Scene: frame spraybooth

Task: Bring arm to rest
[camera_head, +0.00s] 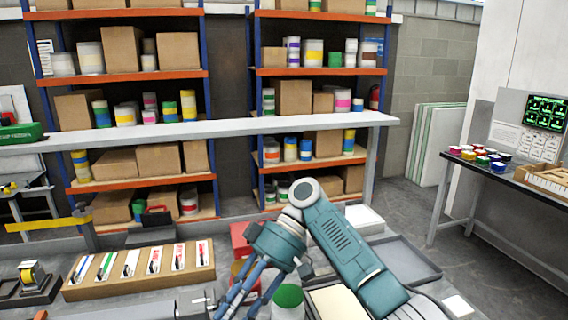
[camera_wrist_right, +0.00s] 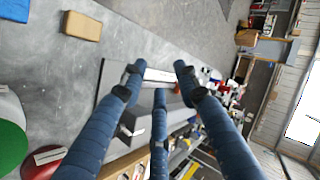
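My right arm (camera_head: 345,245) is teal and comes in from the bottom right of the head view, bent over the work table. Its gripper (camera_head: 235,297) has blue fingers that point down and left, above the table's front part. In the right wrist view the three fingers of this gripper (camera_wrist_right: 160,85) are spread, with nothing held between them. A grey surface with equipment shows beyond them. My left arm and gripper are not in view.
A wooden holder (camera_head: 140,270) with several labelled cards stands left of the gripper. A green-topped can (camera_head: 288,297) and a red box (camera_head: 242,236) are close to the arm. A side table (camera_head: 520,190) stands right.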

